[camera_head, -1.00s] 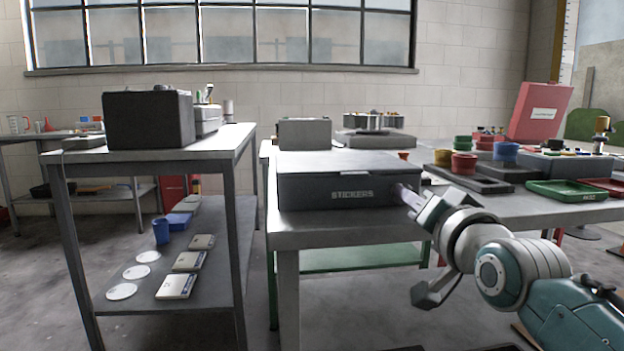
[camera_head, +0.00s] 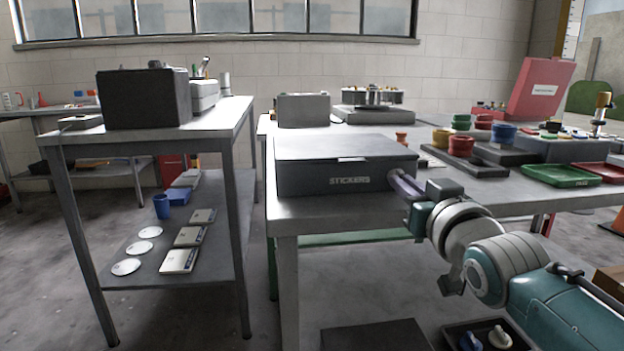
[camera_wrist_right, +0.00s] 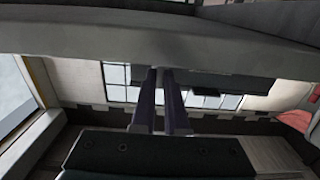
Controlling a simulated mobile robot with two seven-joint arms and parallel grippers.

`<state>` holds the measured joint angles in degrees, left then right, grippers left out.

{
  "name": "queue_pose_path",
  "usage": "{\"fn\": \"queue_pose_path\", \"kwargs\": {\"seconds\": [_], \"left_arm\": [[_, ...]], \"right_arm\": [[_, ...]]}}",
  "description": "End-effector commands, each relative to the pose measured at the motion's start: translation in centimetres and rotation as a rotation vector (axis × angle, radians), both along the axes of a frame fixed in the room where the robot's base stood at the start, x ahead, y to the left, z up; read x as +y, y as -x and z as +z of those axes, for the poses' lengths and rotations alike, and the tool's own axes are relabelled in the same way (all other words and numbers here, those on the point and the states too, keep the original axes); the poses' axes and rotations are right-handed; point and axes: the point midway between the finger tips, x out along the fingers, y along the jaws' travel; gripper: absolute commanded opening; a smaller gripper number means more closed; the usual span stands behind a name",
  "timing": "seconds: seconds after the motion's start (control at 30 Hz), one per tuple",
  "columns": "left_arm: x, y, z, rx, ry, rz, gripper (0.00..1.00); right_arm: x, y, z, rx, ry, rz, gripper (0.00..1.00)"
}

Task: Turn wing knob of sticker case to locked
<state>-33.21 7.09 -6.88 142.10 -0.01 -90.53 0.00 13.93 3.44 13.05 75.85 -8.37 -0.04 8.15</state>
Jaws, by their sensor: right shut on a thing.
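The dark grey sticker case (camera_head: 302,181), lettered "STICKERS" on its front, lies flat with its lid down at the near left corner of the workbench (camera_head: 285,214). My right gripper (camera_head: 398,180) reaches its right end from the right, fingers against or close to that side. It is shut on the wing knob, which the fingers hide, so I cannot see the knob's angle. In the right wrist view the two dark fingers of my right gripper (camera_wrist_right: 160,73) stand close together and meet a grey surface across the top. My left gripper is not in view.
A grey box (camera_head: 302,109) and a round rack (camera_head: 372,97) stand behind the case. Coloured cups and a green tray (camera_head: 560,175) lie to the right. A separate table (camera_head: 225,118) with a dark box stands left, across a narrow gap.

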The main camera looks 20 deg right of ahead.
Motion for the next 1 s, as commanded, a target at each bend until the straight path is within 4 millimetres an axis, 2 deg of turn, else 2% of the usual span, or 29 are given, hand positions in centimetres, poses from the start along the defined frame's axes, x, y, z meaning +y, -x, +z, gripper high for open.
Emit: {"fn": "queue_pose_path", "kwargs": {"seconds": [0.03, 0.43, 0.47, 0.53, 0.83, 1.0], "left_arm": [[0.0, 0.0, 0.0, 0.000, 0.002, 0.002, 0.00], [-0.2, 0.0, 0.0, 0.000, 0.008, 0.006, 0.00], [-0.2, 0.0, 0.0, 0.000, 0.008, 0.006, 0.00], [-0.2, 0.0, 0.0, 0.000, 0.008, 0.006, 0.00], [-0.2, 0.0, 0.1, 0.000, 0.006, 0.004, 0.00], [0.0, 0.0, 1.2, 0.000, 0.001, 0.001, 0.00]], "right_arm": [[0.0, 0.1, -0.6, 0.018, 0.003, -0.002, 0.00], [0.0, 0.1, -0.7, 0.019, 0.008, -0.002, 0.00], [0.0, 0.1, -0.7, 0.019, 0.008, -0.002, 0.15], [0.0, 0.1, -0.6, 0.017, 0.007, -0.002, 0.22], [0.0, 0.2, -0.2, 0.009, 0.007, -0.001, 0.24], [0.5, 2.1, 0.0, 0.011, 0.006, 0.000, 0.24]]}}
